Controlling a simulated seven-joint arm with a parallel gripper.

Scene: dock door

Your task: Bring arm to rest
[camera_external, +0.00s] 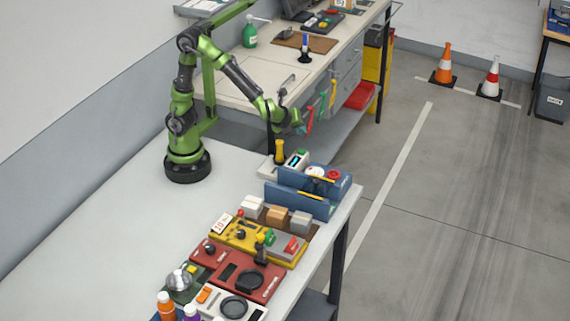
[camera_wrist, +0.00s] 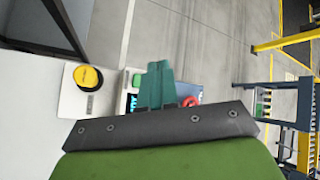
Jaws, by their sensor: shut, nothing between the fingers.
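My green and grey arm rises from its round base on the white bench (camera_external: 100,240) and bends over toward the back right corner. My gripper (camera_external: 299,126) is raised above a white box with a yellow-topped post (camera_external: 280,151), apart from it. In the wrist view its teal fingers (camera_wrist: 157,68) are together and hold nothing. The yellow top (camera_wrist: 88,78) shows left of the fingers. A small device with a display (camera_external: 297,159) stands beside the post; it is partly hidden by the fingers in the wrist view.
Blue holders (camera_external: 297,203) with a red knob (camera_external: 334,175) stand near the bench's right edge. Small boxes (camera_external: 277,215), a yellow panel (camera_external: 245,241) and a red panel (camera_external: 238,270) line the front. A second bench (camera_external: 250,85) lies behind. The bench's left part is clear.

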